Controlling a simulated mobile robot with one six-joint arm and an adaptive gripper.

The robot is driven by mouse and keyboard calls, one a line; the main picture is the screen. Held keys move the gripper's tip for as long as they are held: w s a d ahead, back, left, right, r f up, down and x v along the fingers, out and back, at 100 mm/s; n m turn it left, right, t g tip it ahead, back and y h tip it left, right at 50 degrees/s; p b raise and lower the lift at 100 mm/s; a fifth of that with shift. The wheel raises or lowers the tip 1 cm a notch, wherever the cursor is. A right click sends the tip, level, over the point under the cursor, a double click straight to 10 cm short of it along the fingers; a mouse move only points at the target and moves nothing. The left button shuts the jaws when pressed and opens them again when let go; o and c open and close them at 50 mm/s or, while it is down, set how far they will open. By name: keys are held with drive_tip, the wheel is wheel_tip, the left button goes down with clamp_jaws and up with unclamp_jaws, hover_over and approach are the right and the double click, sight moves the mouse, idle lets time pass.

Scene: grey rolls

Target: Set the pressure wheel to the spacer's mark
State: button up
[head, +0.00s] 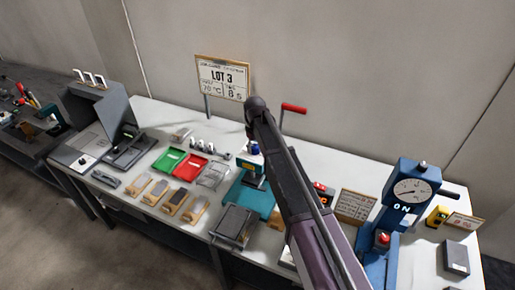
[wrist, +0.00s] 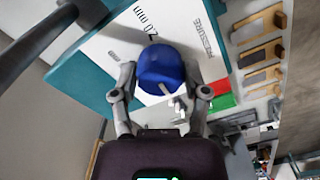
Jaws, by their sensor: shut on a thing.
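The blue pressure wheel (wrist: 160,70) sits on a white plate (wrist: 110,48) with a teal surround in the wrist view. The plate reads "PRESSURE" on the right and "20 mm" at the top. My gripper (wrist: 160,76) has one finger on each side of the wheel and is shut on it. A small pale piece shows below the wheel, too unclear to name. In the head view the teal press (head: 262,197) is partly hidden behind my arm, with a bit of blue (head: 254,149) near its top. I cannot pick out the spacer or read its mark.
A sign (head: 222,77) reads "LOT 3" at the back. Green (head: 168,161) and red (head: 191,168) trays and several wooden-handled plates (head: 157,190) lie left of the press. A blue gauge stand (head: 412,190) is at right. A red lever (head: 293,108) rises behind my arm.

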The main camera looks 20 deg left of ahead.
drive_tip(key=shift+s+n, duration=0.1)
drive_tip(key=shift+n, duration=2.1)
drive_tip(key=o, duration=1.1)
drive_tip(key=shift+o, duration=0.2)
drive_tip(key=shift+r, duration=0.1)
